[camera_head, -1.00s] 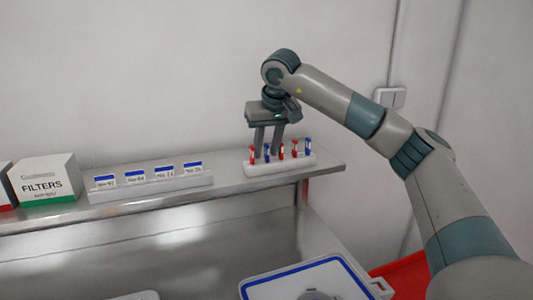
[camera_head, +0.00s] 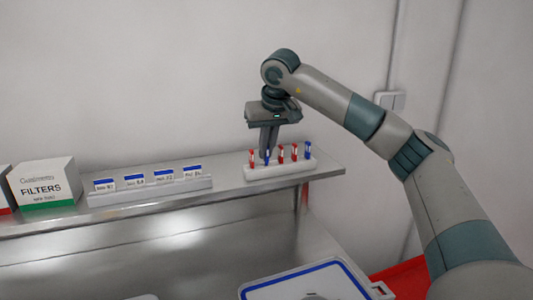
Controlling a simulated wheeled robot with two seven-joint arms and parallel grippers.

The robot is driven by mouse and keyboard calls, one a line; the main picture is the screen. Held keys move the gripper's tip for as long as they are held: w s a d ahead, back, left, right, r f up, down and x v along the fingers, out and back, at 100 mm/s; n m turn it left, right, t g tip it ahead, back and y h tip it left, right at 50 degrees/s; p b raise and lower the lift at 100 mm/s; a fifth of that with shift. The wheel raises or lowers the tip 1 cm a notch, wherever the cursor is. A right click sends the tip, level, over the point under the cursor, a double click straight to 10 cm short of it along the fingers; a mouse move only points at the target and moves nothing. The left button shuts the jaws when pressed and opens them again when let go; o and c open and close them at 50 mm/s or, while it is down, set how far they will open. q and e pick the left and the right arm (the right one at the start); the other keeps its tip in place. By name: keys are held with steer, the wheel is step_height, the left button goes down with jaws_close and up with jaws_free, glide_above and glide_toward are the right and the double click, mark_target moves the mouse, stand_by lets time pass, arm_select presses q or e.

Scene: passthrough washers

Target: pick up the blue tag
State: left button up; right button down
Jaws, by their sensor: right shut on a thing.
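My right gripper (camera_head: 267,155) points down over the white rack (camera_head: 279,172) on the steel shelf. Its fingers are closed around the top of a blue tag (camera_head: 267,157) in the rack's left half. The tag is partly hidden by the fingers and still stands in the rack. Another blue tag (camera_head: 308,150) stands at the rack's right end. Red tags (camera_head: 252,159) stand at the left end and in the middle (camera_head: 281,154), (camera_head: 294,152). My left gripper is not in view.
Left of the rack on the shelf (camera_head: 330,167) stands a white holder (camera_head: 150,190) with several blue-topped label cards. A FILTERS box (camera_head: 44,184) stands farther left. Below are a blue-edged white lid or tray (camera_head: 305,282) and a red surface (camera_head: 403,279).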

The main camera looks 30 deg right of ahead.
steer(key=shift+r, duration=0.45)
step_height(320, 180, up, 2)
steer(key=shift+r+b, duration=0.25)
steer(key=shift+b, duration=0.4)
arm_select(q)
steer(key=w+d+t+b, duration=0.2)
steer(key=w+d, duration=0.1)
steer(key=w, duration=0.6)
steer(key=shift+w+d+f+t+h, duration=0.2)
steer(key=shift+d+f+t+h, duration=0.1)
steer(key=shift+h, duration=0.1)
arm_select(e)
steer(key=s+d+r, duration=0.5)
steer(key=s+r, duration=0.2)
steer(key=s, duration=0.3)
steer(key=shift+s+d, duration=0.15)
steer(key=shift+s, duration=0.05)
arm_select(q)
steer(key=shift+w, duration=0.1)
arm_select(e)
steer(key=shift+f, duration=0.15)
